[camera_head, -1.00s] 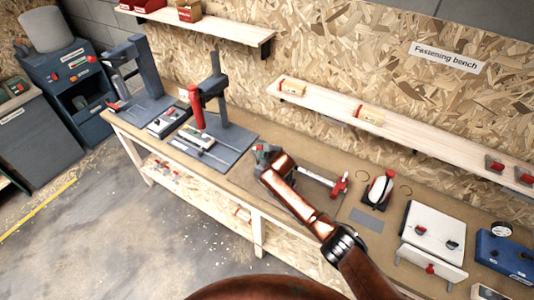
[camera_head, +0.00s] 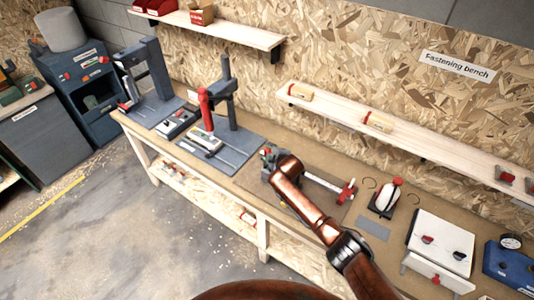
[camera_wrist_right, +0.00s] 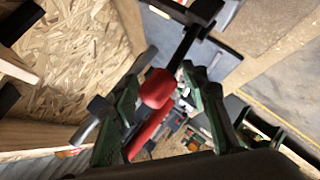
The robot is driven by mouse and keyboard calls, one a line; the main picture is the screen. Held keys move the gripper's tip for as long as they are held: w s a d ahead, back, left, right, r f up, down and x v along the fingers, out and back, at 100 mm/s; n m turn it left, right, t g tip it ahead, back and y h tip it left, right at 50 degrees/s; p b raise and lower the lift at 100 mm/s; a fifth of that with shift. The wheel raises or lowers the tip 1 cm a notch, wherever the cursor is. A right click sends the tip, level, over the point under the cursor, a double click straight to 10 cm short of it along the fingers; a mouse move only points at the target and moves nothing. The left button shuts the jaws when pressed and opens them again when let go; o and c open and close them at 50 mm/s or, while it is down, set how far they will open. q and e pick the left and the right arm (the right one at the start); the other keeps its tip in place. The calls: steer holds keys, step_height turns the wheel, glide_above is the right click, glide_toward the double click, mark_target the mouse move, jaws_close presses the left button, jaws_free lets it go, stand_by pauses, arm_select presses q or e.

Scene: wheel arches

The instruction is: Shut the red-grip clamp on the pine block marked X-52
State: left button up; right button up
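My right gripper (camera_head: 268,156) is over the middle of the bench, its fingers partly hidden by my copper-coloured arm. In the right wrist view its green fingers (camera_wrist_right: 160,84) stand apart, with a red grip (camera_wrist_right: 157,89) on a dark rod showing between them. I see no clear contact. Left of the gripper, a dark stand carries an upright red grip (camera_head: 205,108). A pale block (camera_head: 207,141) lies at its foot. I cannot read X-52 on any block, nor tell surely which red grip the wrist view shows. My left gripper is not in view.
A metal bar with a red handle (camera_head: 347,190) lies right of my arm. A white box (camera_head: 440,242) and a blue case (camera_head: 508,265) stand further right. Another dark stand (camera_head: 157,72) is at the left. A wall shelf (camera_head: 420,150) runs behind.

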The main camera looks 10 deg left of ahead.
steer(key=shift+d, duration=0.15)
steer(key=shift+s+d+r, duration=0.1)
steer(key=shift+s+r, duration=0.1)
steer(key=shift+s, duration=0.05)
steer(key=v, duration=1.1)
steer(key=shift+s, duration=0.1)
